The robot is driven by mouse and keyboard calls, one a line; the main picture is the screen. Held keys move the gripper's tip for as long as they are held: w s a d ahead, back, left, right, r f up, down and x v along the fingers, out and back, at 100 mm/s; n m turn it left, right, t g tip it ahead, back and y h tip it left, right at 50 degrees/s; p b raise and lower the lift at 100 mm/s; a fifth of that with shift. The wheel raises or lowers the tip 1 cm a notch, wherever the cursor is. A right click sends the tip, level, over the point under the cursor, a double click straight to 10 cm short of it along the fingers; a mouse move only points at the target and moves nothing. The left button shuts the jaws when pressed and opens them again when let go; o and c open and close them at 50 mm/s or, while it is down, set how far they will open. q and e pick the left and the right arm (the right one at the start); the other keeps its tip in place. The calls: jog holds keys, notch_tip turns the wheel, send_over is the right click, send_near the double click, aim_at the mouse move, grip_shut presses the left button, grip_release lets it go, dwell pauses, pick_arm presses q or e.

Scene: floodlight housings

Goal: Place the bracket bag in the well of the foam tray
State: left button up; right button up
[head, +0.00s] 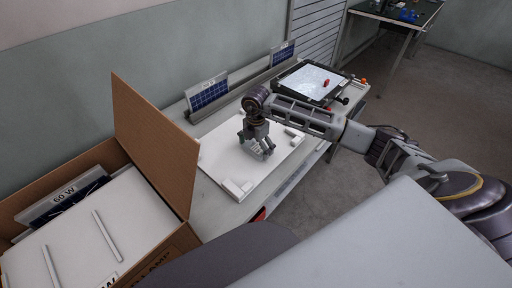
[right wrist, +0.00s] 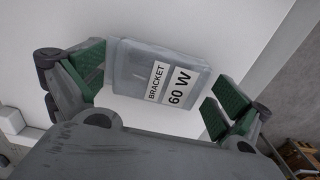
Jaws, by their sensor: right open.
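The white foam tray (head: 222,158) lies on the workbench in the head view, with raised blocks at its corners. My right gripper (head: 262,152) points down over the middle of the tray. In the right wrist view, the bracket bag (right wrist: 133,62), a grey clear bag labelled "BRACKET 60 W", lies between the open green-padded fingers. The bag's left edge is close to the left finger, and I cannot tell if they touch. A gap shows on the right. The gripper hides the bag and the well in the head view. My left gripper is not in view.
An open cardboard box (head: 158,150) with a white foam piece and a "60 W" panel stands at the left. Small blue panels (head: 208,93) stand upright in a rail behind the tray. A dark-framed tablet (head: 312,82) with a red item is at the bench's far end.

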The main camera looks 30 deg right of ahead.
aim_at(256, 147)
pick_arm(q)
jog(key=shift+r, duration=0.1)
pick_arm(e)
jog(key=shift+r, duration=0.15)
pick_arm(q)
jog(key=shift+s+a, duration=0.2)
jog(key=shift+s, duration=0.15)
pick_arm(e)
notch_tip(256, 147, up, 12)
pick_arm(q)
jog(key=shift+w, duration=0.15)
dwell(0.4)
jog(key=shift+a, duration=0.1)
pick_arm(e)
jog(key=shift+a, duration=0.1)
